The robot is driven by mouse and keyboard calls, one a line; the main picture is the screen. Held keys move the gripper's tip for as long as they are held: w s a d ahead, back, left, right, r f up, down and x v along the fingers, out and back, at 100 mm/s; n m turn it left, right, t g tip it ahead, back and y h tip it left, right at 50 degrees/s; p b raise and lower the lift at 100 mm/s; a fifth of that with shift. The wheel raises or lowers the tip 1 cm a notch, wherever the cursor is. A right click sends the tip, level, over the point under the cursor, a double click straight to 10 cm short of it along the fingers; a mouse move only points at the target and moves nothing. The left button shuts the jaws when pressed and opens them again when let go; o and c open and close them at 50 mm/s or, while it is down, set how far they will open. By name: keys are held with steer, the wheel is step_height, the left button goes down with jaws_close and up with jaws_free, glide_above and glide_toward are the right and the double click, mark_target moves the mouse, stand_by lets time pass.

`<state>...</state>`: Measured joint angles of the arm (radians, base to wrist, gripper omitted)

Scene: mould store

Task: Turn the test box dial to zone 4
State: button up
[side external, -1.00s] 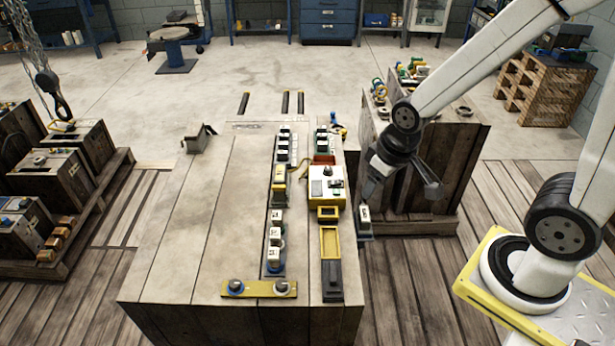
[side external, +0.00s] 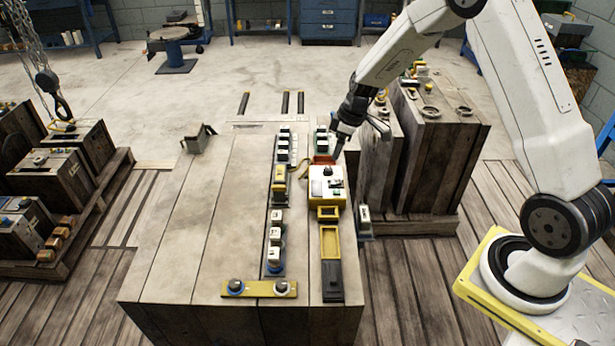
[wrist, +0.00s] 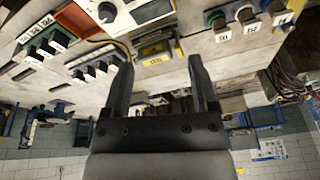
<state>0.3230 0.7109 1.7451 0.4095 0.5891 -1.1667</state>
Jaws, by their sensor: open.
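The test box (side external: 327,185) is a yellow case with a pale top panel, on the right side of the wooden bench. Its dial is a small dark knob on the panel, and the pointer setting is too small to read. In the wrist view the pale panel (wrist: 142,12) is cut by the top edge, with a black knob (wrist: 106,12) on it. My gripper (side external: 335,154) is just beyond the box, above the bench and apart from the dial. The wrist view shows its two fingers (wrist: 159,62) spread, with nothing held between them.
A row of labelled plugs (side external: 274,240) and a yellow-labelled block (side external: 279,188) run left of the box. A red-orange tray (side external: 324,159) lies behind it, a yellow tray (side external: 330,242) in front. Tall wooden crates (side external: 435,150) stand right. The bench's left half is mostly clear.

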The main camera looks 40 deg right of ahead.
mark_target(329, 168)
steer(key=w+d+f+n+t+y, duration=0.1)
steer(key=w+d+f+n, duration=0.2)
steer(key=w+d+f, duration=0.2)
steer(key=d+f, duration=0.1)
steer(key=d, duration=0.2)
steer(key=shift+f, duration=0.35)
steer(key=shift+a+f, duration=0.1)
steer(key=shift+f, duration=0.05)
steer(key=shift+x, duration=3.75)
jaws_close()
